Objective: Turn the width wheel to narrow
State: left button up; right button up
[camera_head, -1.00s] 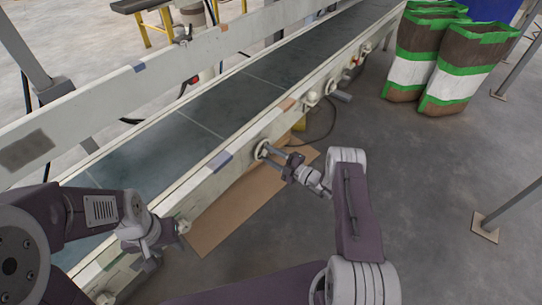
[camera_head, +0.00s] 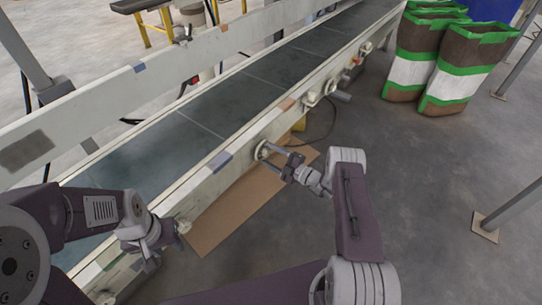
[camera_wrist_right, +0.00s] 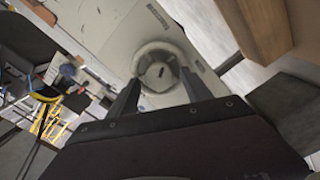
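The width wheel (camera_head: 262,150) is a small pale handwheel on the near side rail of the conveyor. In the right wrist view the wheel (camera_wrist_right: 158,70) shows face-on as a round rim with a darker hub. My right gripper (camera_head: 268,154) points at it from the right, its two fingers apart. In the right wrist view the fingertips of the gripper (camera_wrist_right: 160,88) lie at either side of the wheel's lower part; I cannot tell whether they touch it. My left gripper (camera_head: 160,241) is low at the left by the rail, its fingers too unclear to read.
The conveyor belt (camera_head: 210,110) runs diagonally between pale rails. More knobs (camera_head: 311,98) sit further along the near rail. A cardboard sheet (camera_head: 225,212) lies on the floor below. Brown, white and green bags (camera_head: 462,72) stand at upper right.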

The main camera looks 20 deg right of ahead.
jog(key=p+v, duration=0.4)
jog(key=v, duration=0.5)
